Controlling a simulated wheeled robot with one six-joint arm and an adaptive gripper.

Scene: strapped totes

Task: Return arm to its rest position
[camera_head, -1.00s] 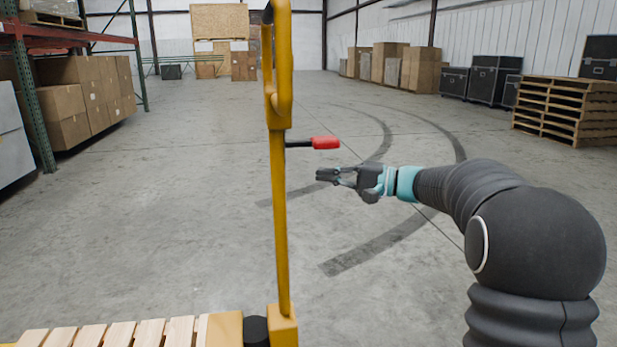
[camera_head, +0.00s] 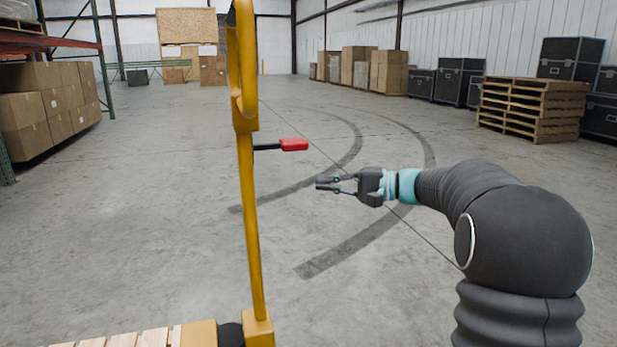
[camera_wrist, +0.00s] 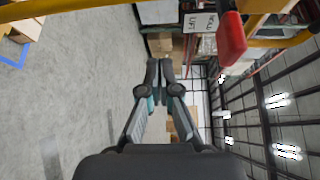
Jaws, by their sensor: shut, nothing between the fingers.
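My gripper (camera_head: 322,184) is held out level over open floor, right of the yellow post and pointing left toward it. In the wrist view my gripper (camera_wrist: 158,66) has its two fingertips together, with nothing between them. My dark arm bends in from the lower right. It is not touching anything that I can see.
A yellow post (camera_head: 251,220) stands close on the left, with a red-gripped lever (camera_head: 294,145) sticking out rightward. The red grip also shows in the wrist view (camera_wrist: 231,40). Wooden slats (camera_head: 122,339) lie lower left. Stacked pallets (camera_head: 530,109) and black cases stand far right. Mid-floor is clear.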

